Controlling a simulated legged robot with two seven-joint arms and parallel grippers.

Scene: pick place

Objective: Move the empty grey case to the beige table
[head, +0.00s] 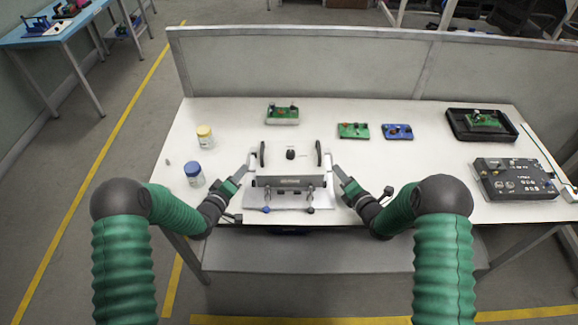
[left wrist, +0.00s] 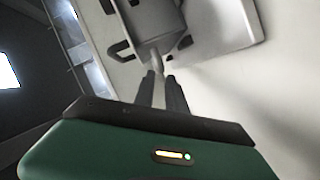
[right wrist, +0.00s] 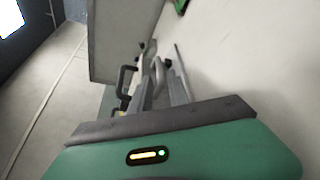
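A light grey case-like unit (head: 261,197) with dark handles and a dark bar across its front stands on the pale table (head: 225,125). A small black knob-like part (head: 290,154) shows in its middle. My left gripper (head: 243,172) is at its left side, and in the left wrist view a narrow grey tab of the unit (left wrist: 150,22) lies between the fingertips. My right gripper (head: 337,172) is at its right side. In the right wrist view its fingers are apart, with a grey loop handle (right wrist: 158,74) between them. Firm contact cannot be made out.
A blue-lidded jar (head: 194,175) and a yellow-lidded jar (head: 205,137) stand left. Green boards (head: 283,114) (head: 353,131) and a blue board (head: 397,132) lie behind. A black tray (head: 462,127) and dark control box (head: 513,178) are right. A grey partition (head: 300,65) closes the back. A blue table (head: 65,30) stands far left.

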